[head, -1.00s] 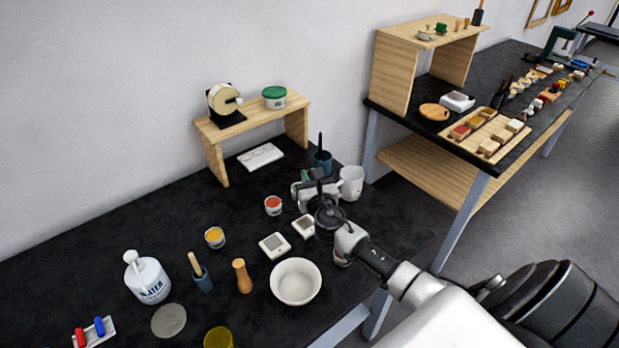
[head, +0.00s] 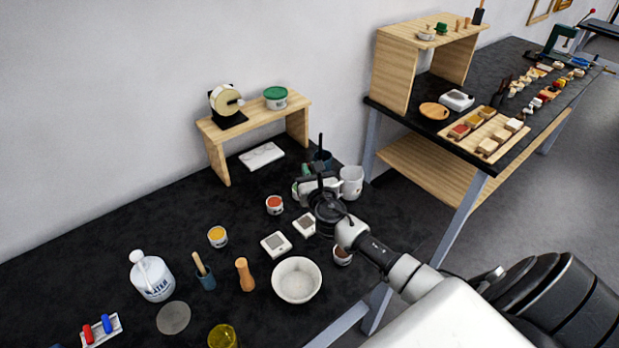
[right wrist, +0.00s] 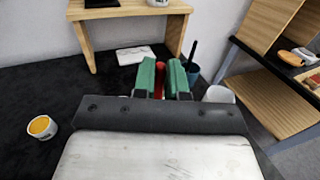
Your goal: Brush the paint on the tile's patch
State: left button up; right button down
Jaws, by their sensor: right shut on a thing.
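Two small white square tiles with grey patches lie on the dark table in the head view, one at left (head: 276,244) and one nearer my arm (head: 305,225). My right gripper (head: 308,187) is behind them, close to the white mug. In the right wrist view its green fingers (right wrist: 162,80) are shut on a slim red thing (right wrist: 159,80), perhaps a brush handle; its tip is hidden. Small paint pots stand around the tiles: orange-red (head: 274,204), yellow-orange (head: 217,237) and brown (head: 342,256). My left gripper is out of view.
A blue cup (right wrist: 192,73) holding a dark handle and a white mug (head: 352,182) stand close to my right gripper. A white bowl (head: 297,280) is in front of the tiles. A wooden shelf (head: 260,120) with a white palette (head: 262,156) beneath is behind.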

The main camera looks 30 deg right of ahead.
jog(key=shift+f, duration=0.1)
dwell(0.4)
notch_tip(320, 180, down, 7)
jog(key=b, duration=0.6)
jog(key=shift+b, duration=0.35)
jog(key=shift+f+b, duration=0.95)
jog(key=shift+f, duration=0.1)
jog(key=shift+w, duration=0.1)
